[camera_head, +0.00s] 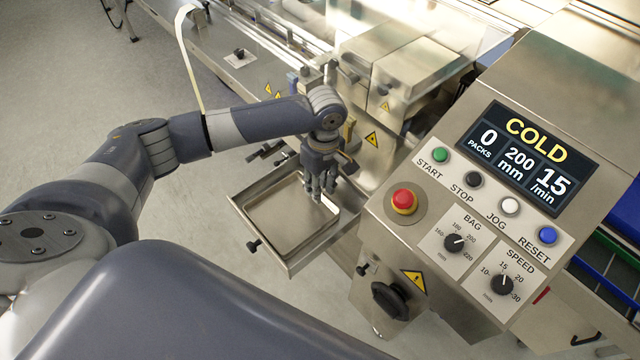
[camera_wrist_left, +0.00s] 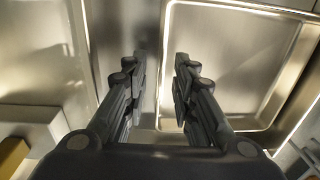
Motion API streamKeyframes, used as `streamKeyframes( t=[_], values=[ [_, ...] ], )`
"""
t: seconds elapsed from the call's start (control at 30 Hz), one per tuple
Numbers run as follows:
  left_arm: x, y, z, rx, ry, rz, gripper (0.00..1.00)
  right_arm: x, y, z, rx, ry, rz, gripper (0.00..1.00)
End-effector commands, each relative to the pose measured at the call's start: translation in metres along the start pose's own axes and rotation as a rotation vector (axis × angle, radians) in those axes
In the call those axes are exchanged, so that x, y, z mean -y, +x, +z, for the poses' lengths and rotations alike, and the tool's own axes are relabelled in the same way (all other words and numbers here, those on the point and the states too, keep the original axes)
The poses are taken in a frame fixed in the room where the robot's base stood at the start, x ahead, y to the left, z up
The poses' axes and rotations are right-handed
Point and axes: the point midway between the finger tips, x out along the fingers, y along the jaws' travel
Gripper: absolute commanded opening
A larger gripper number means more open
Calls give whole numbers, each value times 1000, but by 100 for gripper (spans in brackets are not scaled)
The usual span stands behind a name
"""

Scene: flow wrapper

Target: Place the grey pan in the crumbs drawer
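The crumbs drawer (camera_head: 312,251) is pulled out from the machine below the control panel in the head view. The grey pan (camera_head: 283,217), a shallow metal tray with rounded corners, lies inside the drawer and looks about level. My left gripper (camera_head: 320,192) points down at the pan's machine-side edge and hides part of it. In the left wrist view the gripper's fingers (camera_wrist_left: 160,85) are parted, with the pan (camera_wrist_left: 235,60) to the right and its near rim running between them. I cannot tell whether they touch the rim. My right gripper is out of view.
The control panel (camera_head: 500,200), with a red stop button (camera_head: 404,200), stands close to the right of the drawer. A black knob (camera_head: 390,300) is below it. Machine housings (camera_head: 410,70) rise behind the gripper. The floor (camera_head: 190,215) left of the drawer is clear.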

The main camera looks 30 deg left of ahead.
Motion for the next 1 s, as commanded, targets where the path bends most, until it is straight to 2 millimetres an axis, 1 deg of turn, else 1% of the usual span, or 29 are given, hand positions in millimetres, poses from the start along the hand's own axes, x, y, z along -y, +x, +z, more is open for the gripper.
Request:
streamKeyframes(
  t=[0.1,0.17,0.23,0.5,0.6,0.7,0.83,1.0],
  values=[
    [0,-4,0,0,1,2,25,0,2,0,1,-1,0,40],
    [-1,-10,0,1,1,3,25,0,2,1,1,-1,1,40],
    [-1,-21,0,1,1,4,25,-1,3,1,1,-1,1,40],
    [-1,-79,0,0,1,5,25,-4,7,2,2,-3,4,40],
    [-1,-97,0,0,0,3,25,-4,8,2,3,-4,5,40],
    [-1,-111,0,0,0,2,25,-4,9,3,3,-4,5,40],
    [0,-120,0,1,0,0,25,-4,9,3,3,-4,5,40],
    [0,-122,0,1,0,0,25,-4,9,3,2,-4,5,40]
  ],
)
